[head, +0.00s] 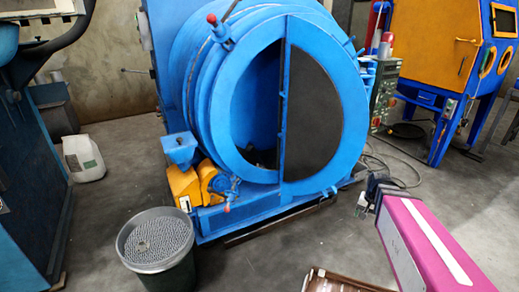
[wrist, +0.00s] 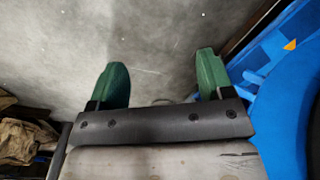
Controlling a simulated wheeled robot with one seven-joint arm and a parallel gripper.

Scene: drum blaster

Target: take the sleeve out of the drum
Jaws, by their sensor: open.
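The blue drum (head: 235,125) stands in the middle of the head view, its round mouth facing me. The left half of the mouth is open and dark inside; a dark mesh-like panel (head: 312,110) fills the right half. Some small dark shape shows low inside the opening, but I cannot tell whether it is the sleeve. My gripper (wrist: 162,78) is open and empty in the wrist view, its two green fingers apart over bare floor. In the head view its end is at the right, in front of the drum and outside it.
A dark bucket (head: 178,274) with grey perforated-looking contents stands front left. A brown crate (head: 318,273) is at the bottom edge. A blue funnel (head: 180,150) and yellow motor (head: 184,186) jut out at the drum's lower left. Cables lie on the floor at right.

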